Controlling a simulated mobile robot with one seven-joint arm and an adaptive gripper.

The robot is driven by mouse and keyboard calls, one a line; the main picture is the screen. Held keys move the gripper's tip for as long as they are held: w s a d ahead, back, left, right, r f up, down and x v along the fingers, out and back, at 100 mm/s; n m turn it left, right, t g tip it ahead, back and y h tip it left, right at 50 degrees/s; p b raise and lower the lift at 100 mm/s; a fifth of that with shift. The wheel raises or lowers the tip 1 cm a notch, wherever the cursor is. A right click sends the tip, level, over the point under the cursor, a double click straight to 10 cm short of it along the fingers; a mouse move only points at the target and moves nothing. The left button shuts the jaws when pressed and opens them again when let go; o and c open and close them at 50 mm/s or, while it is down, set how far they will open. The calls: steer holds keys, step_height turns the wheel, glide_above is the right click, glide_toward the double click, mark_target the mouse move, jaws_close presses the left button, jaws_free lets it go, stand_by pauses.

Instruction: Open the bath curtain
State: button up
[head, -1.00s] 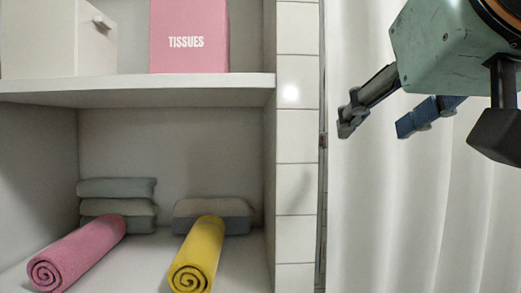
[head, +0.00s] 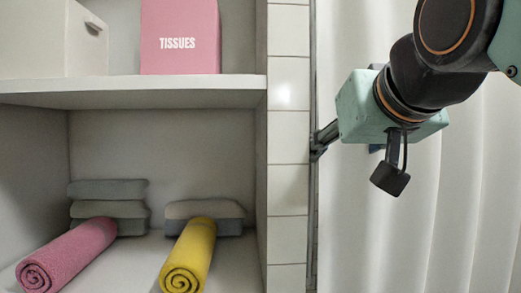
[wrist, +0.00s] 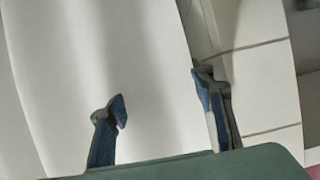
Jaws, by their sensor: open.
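The white bath curtain (head: 365,235) hangs in soft folds over the right half of the head view. Its edge runs down beside the tiled wall strip. It also fills the left and middle of the wrist view (wrist: 60,70). My gripper (head: 346,148) is at the curtain's left edge, beside the tiles. In the wrist view my gripper (wrist: 162,97) is open, with the curtain behind and between its fingers. The right finger is near the curtain's edge. I cannot tell whether either finger touches the cloth. In the head view, my gripper body partly hides the fingers.
A white tiled wall strip (head: 288,135) stands between the curtain and the shelves (head: 130,95). The shelves hold a pink tissue box (head: 180,40), a white box (head: 35,35), a pink rolled towel (head: 68,255), a yellow rolled towel (head: 190,255) and folded towels (head: 108,208).

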steer(key=shift+c, duration=0.3)
jaws_close()
